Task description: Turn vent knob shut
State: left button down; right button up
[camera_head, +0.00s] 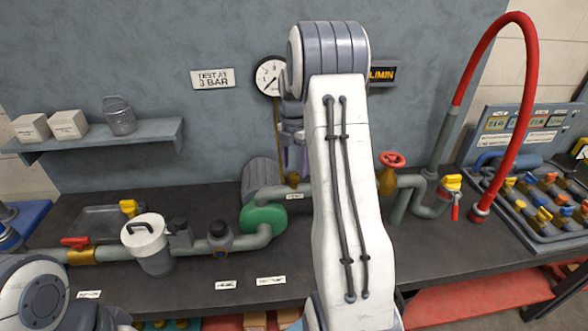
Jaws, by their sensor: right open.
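I cannot tell for sure which part is the vent knob, as the small labels are unreadable. A brass stem (278,140) runs down from the pressure gauge (270,77) to the pipe, with a small brass fitting (293,180) at its foot. My right gripper (294,158) points down just above this fitting, open, partly hidden behind my own right arm. Whether it touches the fitting is unclear. A dark-capped knob (219,230) sits on the pipe further left. My left arm shows at the lower left; its gripper is out of view.
A red handwheel (392,159) on a brass valve stands right of my arm. A red-handled valve (76,242), a white canister (150,245) and a green pump (264,218) line the pipe. A red hose (527,100) arches at the right. The bench front (190,288) is mostly clear.

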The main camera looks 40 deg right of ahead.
aim_at(294, 178)
jog(key=shift+f, duration=1.35)
grip_shut()
